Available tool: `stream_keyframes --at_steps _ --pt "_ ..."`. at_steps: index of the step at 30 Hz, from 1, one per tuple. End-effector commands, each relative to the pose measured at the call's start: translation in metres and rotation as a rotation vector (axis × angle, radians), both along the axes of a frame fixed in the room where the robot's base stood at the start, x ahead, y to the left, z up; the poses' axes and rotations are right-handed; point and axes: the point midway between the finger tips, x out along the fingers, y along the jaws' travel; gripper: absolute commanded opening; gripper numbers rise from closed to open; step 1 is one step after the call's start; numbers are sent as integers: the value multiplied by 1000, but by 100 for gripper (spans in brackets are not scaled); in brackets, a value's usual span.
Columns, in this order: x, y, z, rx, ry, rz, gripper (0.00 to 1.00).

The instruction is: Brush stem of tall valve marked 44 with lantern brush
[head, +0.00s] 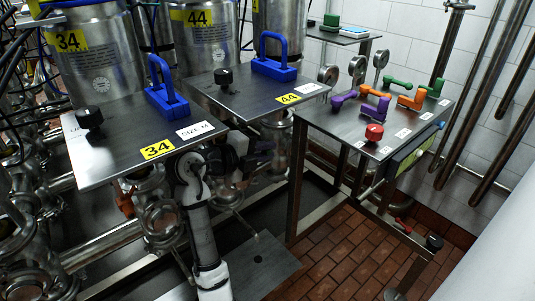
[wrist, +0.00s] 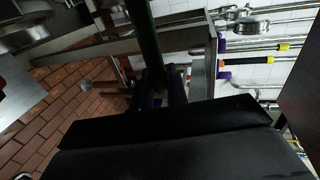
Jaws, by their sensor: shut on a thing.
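The tall valve marked 44 (head: 207,48) is a steel cylinder with a yellow 44 label. A steel shelf (head: 245,95) with a 44 tag stands in front of it in the head view. I cannot pick out its stem. My gripper (head: 258,157) is dark and in shadow under this shelf's front edge, partly hidden. In the wrist view, my gripper (wrist: 163,88) is shut on a dark green rod (wrist: 146,40), which looks like the lantern brush's handle. The rod runs to the top of the picture, and its brush end is not visible. I cannot tell whether the brush touches the valve.
The shelf tagged 34 (head: 110,150), with a blue handle (head: 165,92) and black knob, overhangs pipework on the left. A steel table (head: 335,122) with several green, orange, purple and red handles stands right. The brick floor (head: 345,250) is mostly open at front right.

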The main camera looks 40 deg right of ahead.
Motion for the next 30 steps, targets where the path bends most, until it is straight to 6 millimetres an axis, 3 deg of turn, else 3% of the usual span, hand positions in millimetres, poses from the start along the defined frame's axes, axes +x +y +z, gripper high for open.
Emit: stream_keyframes --at_steps 16,30 --pt "-15 -1 -3 -1 -3 2 0" --pt "0 0 -8 -1 -3 1 0"
